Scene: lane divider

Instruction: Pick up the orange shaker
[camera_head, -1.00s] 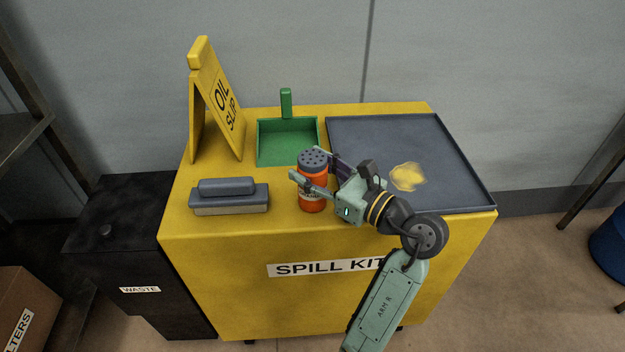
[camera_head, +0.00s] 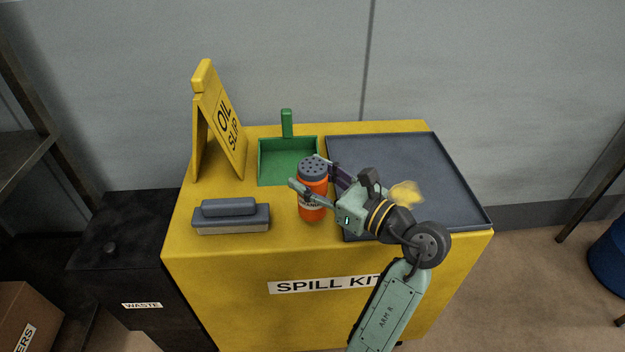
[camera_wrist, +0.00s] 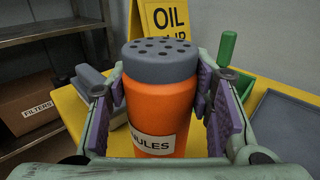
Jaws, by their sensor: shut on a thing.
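The orange shaker (camera_head: 312,190), with a grey perforated cap and a white label, is upright above the front middle of the yellow cart top. My gripper (camera_head: 312,188) comes from the right and is shut on the shaker, one finger on each side of it. In the wrist view the shaker (camera_wrist: 160,110) fills the middle, between the purple finger pads. It appears slightly raised off the cart; its base is hidden in the wrist view.
A grey brush (camera_head: 232,216) lies left of the shaker. A green dustpan (camera_head: 267,172) and a yellow oil-slip sign (camera_head: 220,125) stand behind. A dark tray (camera_head: 440,165) with a yellow spill (camera_head: 405,192) is at right. A black waste bin (camera_head: 125,240) stands left of the cart.

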